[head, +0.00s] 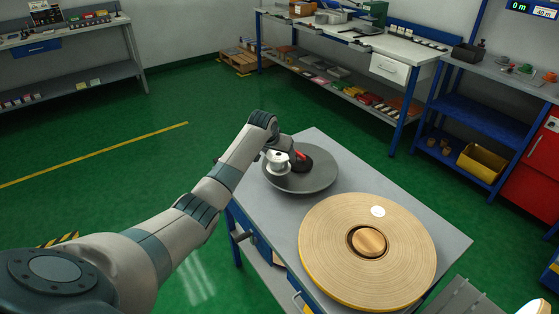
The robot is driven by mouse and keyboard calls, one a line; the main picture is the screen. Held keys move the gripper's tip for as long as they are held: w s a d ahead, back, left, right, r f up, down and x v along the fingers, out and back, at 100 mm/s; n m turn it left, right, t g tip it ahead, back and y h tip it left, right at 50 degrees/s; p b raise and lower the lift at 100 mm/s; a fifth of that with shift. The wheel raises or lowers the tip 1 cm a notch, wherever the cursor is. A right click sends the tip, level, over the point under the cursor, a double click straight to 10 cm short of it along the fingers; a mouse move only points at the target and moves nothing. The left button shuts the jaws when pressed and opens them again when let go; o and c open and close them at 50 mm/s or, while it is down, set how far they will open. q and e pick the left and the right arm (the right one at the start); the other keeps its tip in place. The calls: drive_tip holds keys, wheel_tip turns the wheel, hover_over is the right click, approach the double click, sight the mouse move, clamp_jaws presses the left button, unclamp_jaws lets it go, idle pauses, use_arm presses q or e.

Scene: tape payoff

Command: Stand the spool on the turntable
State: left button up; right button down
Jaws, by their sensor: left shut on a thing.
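A small white spool (278,167) with wide flanges is at the left part of the dark grey turntable (317,181). It looks close to upright. I cannot tell whether its base touches the disc. My left arm reaches in from the lower left and bends down over the turntable. My left gripper (291,160), dark with red parts, is beside the spool on its right and is shut on it. The fingertips are small and partly hidden. My right gripper is not in view.
A large tan tape roll (330,235) with a wooden core lies flat on the grey table (447,237), near the turntable. Workbenches line the back, and a blue shelf with a yellow bin (481,163) stands at right. The green floor is clear at left.

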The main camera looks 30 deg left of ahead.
use_arm(q)
drive_tip(key=shift+f+p, duration=0.3)
drive_tip(key=shift+f, duration=1.1)
drive_tip(key=shift+f, duration=0.1)
drive_tip(key=o, duration=1.4)
drive_tip(key=shift+c, duration=0.2)
drive_tip(key=shift+s+r, duration=0.3)
drive_tip(key=shift+r, duration=0.3)
drive_tip(key=b+v, duration=0.1)
drive_tip(key=v, duration=1)
drive_tip(key=shift+d+f, duration=0.1)
drive_tip(key=shift+f, duration=0.1)
